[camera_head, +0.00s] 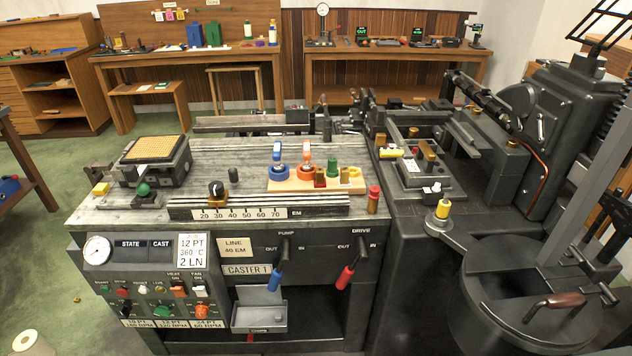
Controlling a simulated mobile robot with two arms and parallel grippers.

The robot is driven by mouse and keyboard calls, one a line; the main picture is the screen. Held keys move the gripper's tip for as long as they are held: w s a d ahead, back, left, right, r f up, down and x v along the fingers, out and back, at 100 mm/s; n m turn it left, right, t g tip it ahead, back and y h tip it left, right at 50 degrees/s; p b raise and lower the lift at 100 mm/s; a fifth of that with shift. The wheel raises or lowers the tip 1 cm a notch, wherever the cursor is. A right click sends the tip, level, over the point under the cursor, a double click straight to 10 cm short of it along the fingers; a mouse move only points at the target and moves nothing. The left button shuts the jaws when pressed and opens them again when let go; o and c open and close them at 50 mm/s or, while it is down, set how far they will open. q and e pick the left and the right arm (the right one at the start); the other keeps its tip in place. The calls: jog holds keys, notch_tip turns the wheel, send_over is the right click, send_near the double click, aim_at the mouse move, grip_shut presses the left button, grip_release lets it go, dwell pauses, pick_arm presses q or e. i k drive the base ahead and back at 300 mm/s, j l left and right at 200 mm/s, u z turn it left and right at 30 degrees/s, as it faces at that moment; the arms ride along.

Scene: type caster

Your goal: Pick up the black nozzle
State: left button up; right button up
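A small black cylinder (233,174), which looks like the black nozzle, stands upright on the grey machine top (228,152), left of the wooden tray. It is small, so its details are hard to tell. A separate black knob (216,190) with a light mark sits in front of it at the numbered scale (243,213). Neither of my grippers can be made out in the head view.
A wooden tray (345,186) with blue, orange, green and brass-coloured parts is right of the cylinder. A dark block with a tan grid top (155,148) stands left. A red-capped piece (374,199) is at the right front. The machine top around the cylinder is mostly clear.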

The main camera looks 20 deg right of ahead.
aim_at(233, 176)
jog(key=i, duration=0.25)
jog(key=i+j+z, duration=0.2)
jog(key=i+z, duration=0.15)
jog(key=i, duration=0.2)
jog(key=i+j+z, duration=0.35)
jog(key=i+j, duration=0.05)
jog(key=i, duration=0.1)
